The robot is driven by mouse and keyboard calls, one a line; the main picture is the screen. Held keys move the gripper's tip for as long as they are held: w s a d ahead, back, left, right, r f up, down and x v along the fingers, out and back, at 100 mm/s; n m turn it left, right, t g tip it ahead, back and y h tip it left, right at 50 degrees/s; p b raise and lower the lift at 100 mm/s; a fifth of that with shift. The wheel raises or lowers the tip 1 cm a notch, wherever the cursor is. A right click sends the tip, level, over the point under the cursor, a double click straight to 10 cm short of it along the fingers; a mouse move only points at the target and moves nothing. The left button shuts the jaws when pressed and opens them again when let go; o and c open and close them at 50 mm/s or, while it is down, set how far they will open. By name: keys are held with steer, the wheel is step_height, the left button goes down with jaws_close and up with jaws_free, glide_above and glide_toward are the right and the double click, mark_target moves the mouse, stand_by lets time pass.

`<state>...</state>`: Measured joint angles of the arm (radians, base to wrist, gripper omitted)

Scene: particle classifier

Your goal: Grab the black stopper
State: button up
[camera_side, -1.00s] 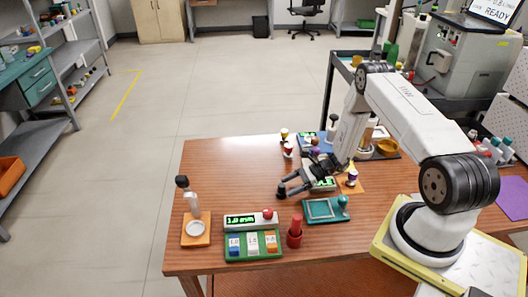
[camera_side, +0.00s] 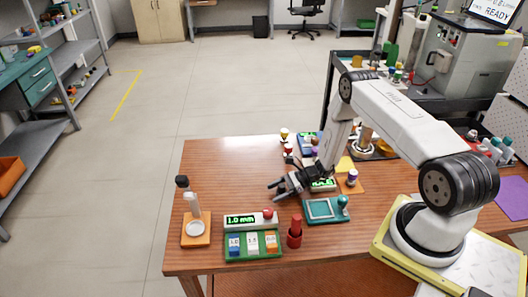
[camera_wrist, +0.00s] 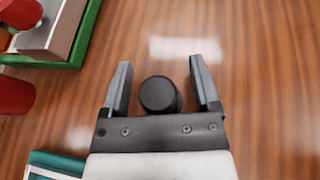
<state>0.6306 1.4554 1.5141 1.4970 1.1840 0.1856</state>
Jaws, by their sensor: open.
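The black stopper (camera_wrist: 159,95) stands on the wooden table in the wrist view, seen from above as a round dark top. My gripper (camera_wrist: 163,78) is open, with one finger on each side of the stopper and a visible gap to the right finger. The stopper sits back near the gripper's palm. In the side view my gripper (camera_side: 278,190) is low over the table, and the stopper is hidden or merges with the dark fingers. Whether a finger touches the stopper is hard to tell.
A green display unit (camera_side: 252,222) and a red bottle (camera_side: 295,232) stand in front of my gripper. A teal tray (camera_side: 326,209) lies at its right. An orange stand (camera_side: 196,230) is at the left. The table between the stand and my gripper is clear.

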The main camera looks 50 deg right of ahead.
jaws_close()
steer(key=shift+r, duration=0.1)
stand_by(0.3)
steer(key=shift+r, duration=1.05)
steer(key=s+a+r, duration=0.2)
steer(key=s+r, duration=0.8)
steer(key=s, duration=0.3)
steer(key=shift+s+a+r, duration=0.35)
steer(key=shift+w, duration=0.1)
